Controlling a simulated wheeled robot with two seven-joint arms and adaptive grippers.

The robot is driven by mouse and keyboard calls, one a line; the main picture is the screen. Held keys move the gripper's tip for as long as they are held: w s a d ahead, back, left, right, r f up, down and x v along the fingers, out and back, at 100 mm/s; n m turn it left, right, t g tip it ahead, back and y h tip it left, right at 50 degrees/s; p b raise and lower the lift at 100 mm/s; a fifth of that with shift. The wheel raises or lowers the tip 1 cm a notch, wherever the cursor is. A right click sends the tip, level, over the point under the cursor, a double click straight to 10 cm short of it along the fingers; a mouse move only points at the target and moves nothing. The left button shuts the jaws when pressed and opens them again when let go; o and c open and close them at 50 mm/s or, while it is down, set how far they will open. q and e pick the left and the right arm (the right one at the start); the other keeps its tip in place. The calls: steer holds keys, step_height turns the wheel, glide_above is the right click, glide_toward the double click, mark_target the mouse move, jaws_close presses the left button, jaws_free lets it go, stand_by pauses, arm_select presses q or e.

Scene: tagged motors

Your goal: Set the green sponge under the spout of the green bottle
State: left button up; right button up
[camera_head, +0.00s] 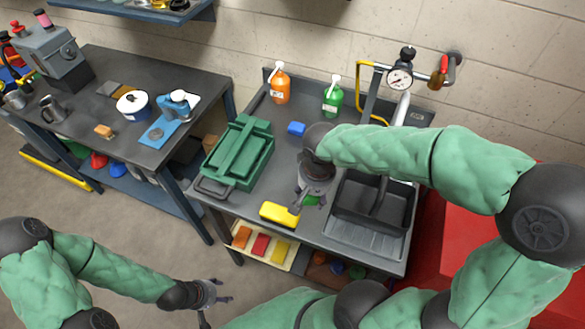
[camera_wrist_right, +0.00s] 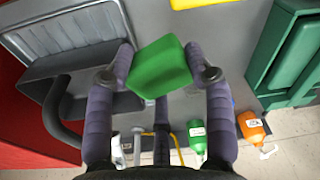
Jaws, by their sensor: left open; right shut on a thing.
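The green sponge (camera_head: 312,201) is mostly hidden under my right gripper (camera_head: 310,196) in the head view. In the right wrist view the sponge (camera_wrist_right: 160,68) sits between the fingers, and my right gripper (camera_wrist_right: 162,78) is shut on it. Whether it touches the table is hard to tell. The green bottle (camera_head: 333,98) stands upright at the back of the table, with a white pump spout on top, beyond the right gripper. It also shows in the right wrist view (camera_wrist_right: 197,138). My left gripper (camera_head: 212,298) is open and empty, low over the floor, away from the table.
An orange bottle (camera_head: 280,86) stands left of the green one. A blue sponge (camera_head: 296,129) lies in front of them.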

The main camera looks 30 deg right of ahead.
steer(key=w+d+f+b, duration=0.1)
steer(key=w+f, duration=0.2)
steer(key=w, duration=0.1)
steer(key=w+d+f+b, duration=0.1)
steer(key=w+f, duration=0.2)
steer(key=w, duration=0.1)
steer(key=w+d+f, duration=0.1)
steer(key=w+f, duration=0.2)
steer(key=w, duration=0.1)
steer(key=shift+w+d+b, duration=0.1)
steer(key=shift+d+b, duration=0.05)
steer(key=shift+b, duration=0.25)
steer(key=shift+w+f, duration=0.15)
steer(key=shift+f, duration=0.05)
steer(key=shift+w+d+f+b, duration=0.15)
steer(key=shift+f+b, duration=0.35)
steer(key=shift+f, duration=1.2)
steer(key=shift+f, duration=0.2)
steer(key=o, duration=0.8)
steer(key=shift+r, duration=0.1)
steer(key=shift+o, duration=0.2)
